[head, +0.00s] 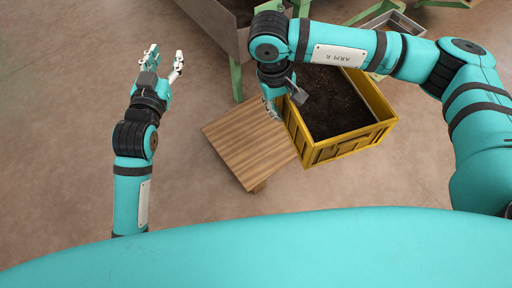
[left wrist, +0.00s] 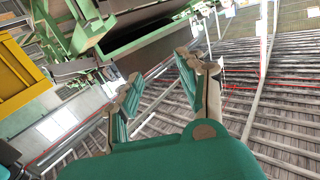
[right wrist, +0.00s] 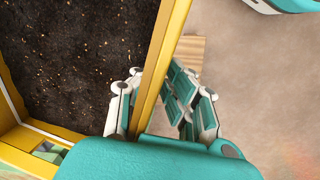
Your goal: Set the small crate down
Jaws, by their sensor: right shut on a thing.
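The small crate (head: 345,148) is yellow and filled with dark soil. It shows in the head view right of a low wooden table (head: 243,146), overlapping its right edge. I cannot tell whether the crate touches the table or hangs above it. My right gripper (head: 284,103) is shut on the crate's left wall; in the right wrist view its fingers (right wrist: 155,95) straddle the yellow rim (right wrist: 160,70). My left gripper (head: 164,62) is open and empty, left of the table and apart from the crate. A yellow crate wall (left wrist: 20,75) also shows in the left wrist view.
A grey metal trough on green legs (head: 222,30) stands behind the table and crate. A grey tray on a green frame (head: 398,24) is behind the crate at right. The brown floor (head: 60,120) is clear at left.

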